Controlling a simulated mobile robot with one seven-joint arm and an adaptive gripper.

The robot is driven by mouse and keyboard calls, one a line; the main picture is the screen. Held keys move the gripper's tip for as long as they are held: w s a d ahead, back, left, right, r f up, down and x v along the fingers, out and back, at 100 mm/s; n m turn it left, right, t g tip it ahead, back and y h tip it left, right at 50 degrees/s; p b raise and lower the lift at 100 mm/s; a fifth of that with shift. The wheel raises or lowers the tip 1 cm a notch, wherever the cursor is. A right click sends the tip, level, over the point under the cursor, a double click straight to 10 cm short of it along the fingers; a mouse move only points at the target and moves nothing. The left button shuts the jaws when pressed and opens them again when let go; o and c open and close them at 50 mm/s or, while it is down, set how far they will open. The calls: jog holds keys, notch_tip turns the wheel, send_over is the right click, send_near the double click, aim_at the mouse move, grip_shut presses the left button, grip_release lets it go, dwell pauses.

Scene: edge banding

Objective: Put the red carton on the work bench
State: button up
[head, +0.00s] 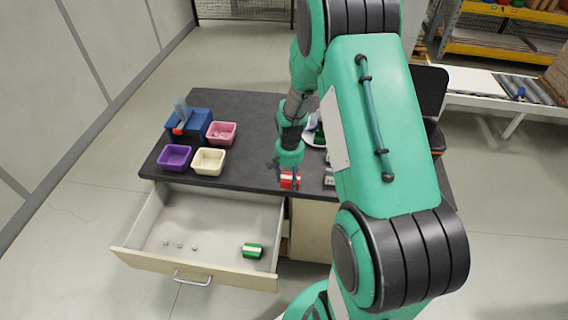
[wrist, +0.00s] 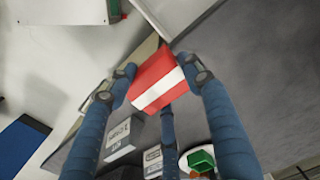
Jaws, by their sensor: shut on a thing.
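The red carton (head: 290,181) with a white stripe is between the fingers of my gripper (head: 288,172), at the front edge of the dark work bench (head: 245,120). In the wrist view the red carton (wrist: 157,82) sits tilted between the blue fingers of my gripper (wrist: 158,68), which is shut on it. The bench top (wrist: 265,60) lies behind and to the right there. I cannot tell whether the carton touches the bench.
An open drawer (head: 150,240) below the bench holds a green carton (head: 252,250) and several small pale bits. Blue, pink, purple (head: 174,157) and cream bins stand on the bench's left. A white plate (head: 314,139) and grey boxes (wrist: 124,138) are near my gripper. The bench's middle-left is clear.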

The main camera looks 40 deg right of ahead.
jog(key=w+d, duration=0.1)
jog(key=w, duration=0.2)
jog(key=w+d, duration=0.2)
jog(key=w, duration=0.2)
jog(key=w+d+f+b, duration=0.1)
jog(key=w, duration=0.2)
jog(key=shift+w+d, duration=0.15)
jog(key=shift+d, duration=0.15)
jog(key=shift+f+b, duration=0.4)
jog(key=shift+f, duration=1.35)
jog(key=shift+f, duration=0.1)
jog(key=o, duration=1.2)
notch_tip(320, 180, up, 12)
jog(key=shift+r+p, duration=0.1)
jog(key=shift+p, duration=0.85)
